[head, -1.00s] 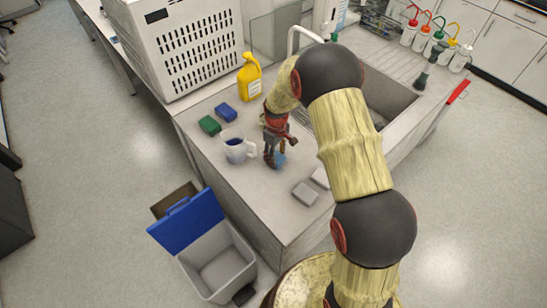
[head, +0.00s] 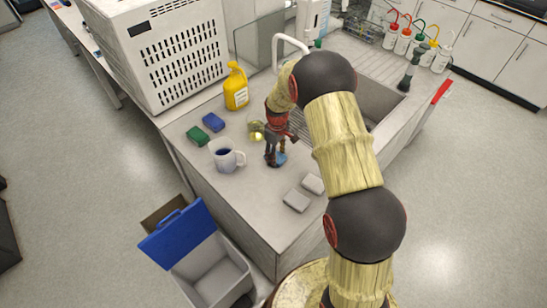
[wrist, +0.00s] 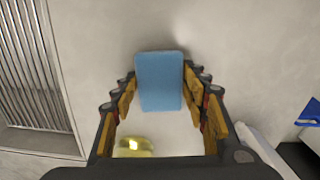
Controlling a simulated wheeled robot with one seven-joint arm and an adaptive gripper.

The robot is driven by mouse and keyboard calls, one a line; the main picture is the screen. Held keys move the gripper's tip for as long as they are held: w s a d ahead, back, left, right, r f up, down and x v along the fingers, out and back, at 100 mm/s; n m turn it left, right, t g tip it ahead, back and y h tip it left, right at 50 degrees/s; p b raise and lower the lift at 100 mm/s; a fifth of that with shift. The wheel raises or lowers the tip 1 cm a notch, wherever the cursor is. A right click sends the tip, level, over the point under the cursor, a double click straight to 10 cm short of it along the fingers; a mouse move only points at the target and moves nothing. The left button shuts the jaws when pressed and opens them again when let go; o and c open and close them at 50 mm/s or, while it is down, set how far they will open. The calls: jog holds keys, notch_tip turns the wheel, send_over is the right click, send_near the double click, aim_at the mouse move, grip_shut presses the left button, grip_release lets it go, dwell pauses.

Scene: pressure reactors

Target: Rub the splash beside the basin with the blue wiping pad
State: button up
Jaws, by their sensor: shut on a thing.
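The blue wiping pad (wrist: 160,80) is gripped between my gripper's fingers (wrist: 161,100) in the wrist view. In the head view the pad (head: 280,160) shows at the tip of my gripper (head: 274,152), low over the pale counter (head: 240,185); I cannot tell if it touches. A shiny yellowish patch, which looks like the splash (head: 256,132), lies just left of and behind my gripper, partly hidden by it. The splash (wrist: 133,147) also shows in the wrist view, apart from the pad. The basin (head: 378,98) is to the right, partly behind my arm.
A mug (head: 226,156) with dark liquid stands left of my gripper. Green (head: 198,136) and blue (head: 213,122) blocks and a yellow jug (head: 236,88) stand behind it. Two grey blocks (head: 296,201) lie nearer the front edge. An open bin (head: 212,272) stands below.

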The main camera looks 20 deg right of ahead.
jog(key=shift+w+d+r, duration=0.1)
jog(key=shift+w+d, duration=0.25)
jog(key=shift+d, duration=0.45)
jog(key=shift+w+d, duration=0.3)
jog(key=shift+d, duration=0.5)
jog(key=shift+r, duration=0.15)
jog(key=shift+r+p, duration=1.6)
jog(key=shift+r, duration=1.3)
jog(key=shift+r, duration=0.1)
jog(key=shift+r+p, duration=0.85)
jog(key=shift+r, duration=0.5)
